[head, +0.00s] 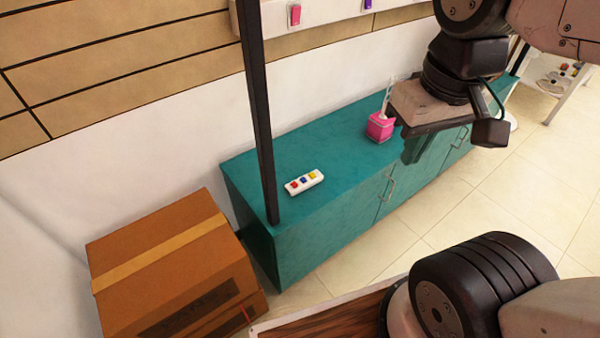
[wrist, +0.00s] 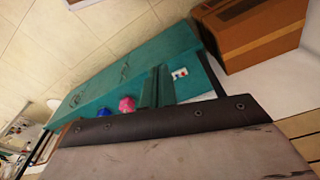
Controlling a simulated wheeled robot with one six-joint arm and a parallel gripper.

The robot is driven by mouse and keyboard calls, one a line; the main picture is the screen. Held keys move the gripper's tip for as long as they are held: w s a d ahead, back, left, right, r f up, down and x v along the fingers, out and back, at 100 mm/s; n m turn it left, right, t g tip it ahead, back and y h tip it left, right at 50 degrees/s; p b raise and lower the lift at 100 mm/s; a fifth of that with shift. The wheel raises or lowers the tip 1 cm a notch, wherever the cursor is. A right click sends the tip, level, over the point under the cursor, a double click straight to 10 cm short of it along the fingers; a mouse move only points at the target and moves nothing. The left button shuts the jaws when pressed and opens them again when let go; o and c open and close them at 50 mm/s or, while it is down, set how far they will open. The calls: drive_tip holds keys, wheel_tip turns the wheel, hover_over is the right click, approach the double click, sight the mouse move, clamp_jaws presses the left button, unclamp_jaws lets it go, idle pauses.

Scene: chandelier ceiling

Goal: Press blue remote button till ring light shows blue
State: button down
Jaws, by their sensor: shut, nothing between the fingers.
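The white remote (head: 304,183) lies on the teal cabinet top (head: 330,145), near its left end. It has a red, a blue (head: 303,180) and a yellow button in a row. In the wrist view the remote (wrist: 180,74) shows just right of my fingers, partly hidden by them. My gripper (head: 412,152) is shut and empty. It is to the right of the remote in the head view, apart from it. In the wrist view my gripper's fingertips (wrist: 158,70) point toward the cabinet. I do not see a ring light in either view.
A pink pot (head: 380,127) stands on the cabinet right of the remote. A black post (head: 258,110) rises close to the remote's left. A cardboard box (head: 165,265) sits left of the cabinet. Wall switches (head: 296,15) show at the top. Tiled floor (head: 470,210) is clear in front.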

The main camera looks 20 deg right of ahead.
drive_tip(key=w+d+f+n+t+h, duration=0.1)
drive_tip(key=w+d+f+n, duration=0.1)
drive_tip(key=w, duration=0.6)
drive_tip(key=w+d+f+n+t+h, duration=0.1)
drive_tip(key=w+d+f, duration=0.15)
drive_tip(key=w, duration=0.55)
drive_tip(key=n+t+y, duration=0.5)
drive_tip(key=n+y, duration=0.2)
drive_tip(key=n, duration=0.5)
hover_over(306, 180)
wheel_tip(306, 180, down, 29)
drive_tip(key=shift+s, duration=0.1)
drive_tip(key=shift+f, duration=0.1)
drive_tip(key=shift+f, duration=4.25)
drive_tip(key=shift+f+h, duration=0.15)
drive_tip(key=shift+h, duration=0.15)
